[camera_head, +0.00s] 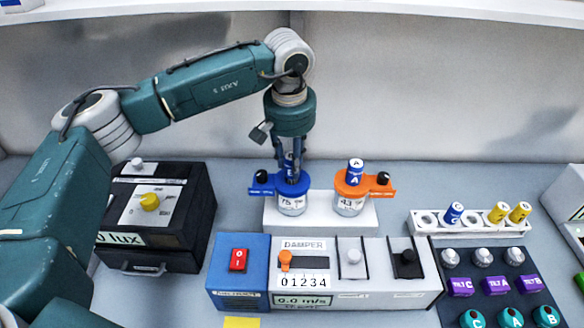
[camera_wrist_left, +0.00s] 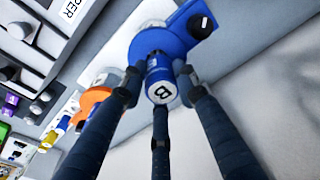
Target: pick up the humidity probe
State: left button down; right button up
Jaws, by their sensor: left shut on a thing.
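A blue humidity probe with a white cap end marked B (camera_wrist_left: 161,92) stands in the blue-lidded jar (camera_head: 291,206), labelled 75, on a white block. My left gripper (camera_head: 289,176) points down from above with its fingers shut around this probe. In the left wrist view, three dark fingers surround the probe, which still sits at the blue lid (camera_wrist_left: 165,38). A second blue probe, marked A (camera_head: 355,171), stands upright in the orange-lidded jar (camera_head: 350,207), labelled 43, just to the right. My right gripper is not in view.
A white rack (camera_head: 425,226) at the right holds a blue probe and two yellow ones. A damper panel (camera_head: 390,293) stands in front of the jars. A black lux box (camera_head: 185,222) stands at left. A dark tray of coloured knobs (camera_head: 472,271) lies at front right.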

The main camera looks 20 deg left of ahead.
pick_arm(q)
notch_tip(320, 180, up, 18)
jog(key=b, duration=0.4)
jog(key=shift+r, duration=0.15)
